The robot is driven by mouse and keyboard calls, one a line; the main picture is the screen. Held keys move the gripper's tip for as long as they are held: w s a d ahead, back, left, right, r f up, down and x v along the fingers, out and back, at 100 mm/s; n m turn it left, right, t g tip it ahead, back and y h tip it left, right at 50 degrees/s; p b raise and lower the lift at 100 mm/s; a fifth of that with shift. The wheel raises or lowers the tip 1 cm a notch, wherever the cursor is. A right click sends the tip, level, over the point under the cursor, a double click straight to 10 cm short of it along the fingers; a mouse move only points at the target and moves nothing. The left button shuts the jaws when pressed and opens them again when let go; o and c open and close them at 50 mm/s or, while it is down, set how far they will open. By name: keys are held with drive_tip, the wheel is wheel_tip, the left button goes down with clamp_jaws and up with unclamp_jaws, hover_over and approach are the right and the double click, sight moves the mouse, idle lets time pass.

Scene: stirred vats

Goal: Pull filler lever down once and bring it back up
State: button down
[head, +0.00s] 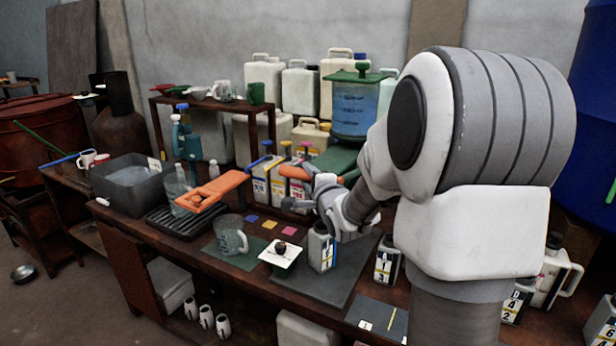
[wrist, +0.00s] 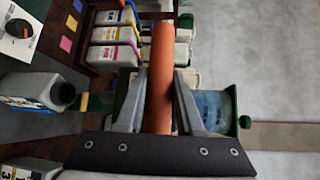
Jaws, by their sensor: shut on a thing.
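The filler lever is an orange bar (head: 297,172). It also runs upward through the middle of the wrist view (wrist: 161,50). My gripper (head: 305,195) is closed around it, with one grey finger on each side in the wrist view (wrist: 160,85). The filler has a green-topped clear tank of blue liquid (head: 354,105), also seen behind the right finger in the wrist view (wrist: 216,108). A white jug with a dark cap (head: 321,250) stands below my gripper on a dark mat. My arm hides part of the filler.
A glass mug (head: 231,238) and a white card with a dark round thing (head: 281,254) lie in front. Labelled cans (head: 262,182) stand behind. Another small jug (head: 387,262) stands at right.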

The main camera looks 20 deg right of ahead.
drive_tip(key=shift+r, duration=0.1)
idle(0.3)
drive_tip(key=r+p, duration=0.1)
drive_tip(key=p, duration=0.2)
drive_tip(key=shift+w+d+r+p, duration=0.1)
drive_tip(key=shift+w+r+p, duration=0.05)
drive_tip(key=shift+r+p, duration=0.2)
drive_tip(key=r+p, duration=0.1)
drive_tip(key=p, duration=0.1)
drive_tip(key=r+m+g+p, duration=0.1)
drive_tip(key=p, duration=0.1)
drive_tip(key=shift+w+d+p, duration=0.15)
drive_tip(key=shift+d+p, duration=0.1)
drive_tip(key=shift+p, duration=0.15)
drive_tip(key=w+d+r+m+g+y+p, duration=0.1)
drive_tip(key=w+d+r+p, duration=0.4)
drive_tip(key=p, duration=1.3)
drive_tip(key=shift+d+r+g, duration=0.3)
drive_tip(key=shift+d+r, duration=0.45)
drive_tip(key=shift+r, duration=0.7)
drive_tip(key=c, duration=0.5)
unclamp_jaws()
drive_tip(key=shift+d, duration=0.1)
drive_tip(key=shift+c, duration=0.2)
drive_tip(key=shift+f, duration=0.1)
